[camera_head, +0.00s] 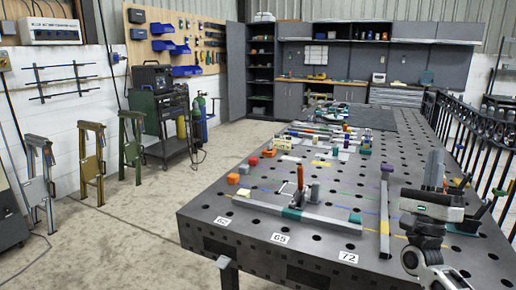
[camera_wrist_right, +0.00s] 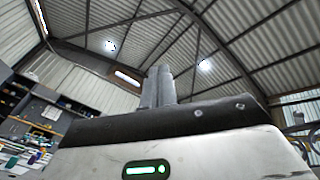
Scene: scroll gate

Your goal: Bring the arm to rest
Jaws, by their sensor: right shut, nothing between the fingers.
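My right gripper (camera_head: 435,168) is raised over the right front part of the dark perforated table (camera_head: 335,222) in the head view. Its fingers point up and are together, with nothing between them. In the right wrist view the shut fingers (camera_wrist_right: 158,85) stand upright against the roof. My right arm comes in from the bottom right. My left gripper is in neither view.
Grey bars (camera_head: 305,217) with clamps lie on the table's front, and an upright-ended bar (camera_head: 384,215) lies left of my right arm. A black scroll railing (camera_head: 470,130) runs along the right side.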

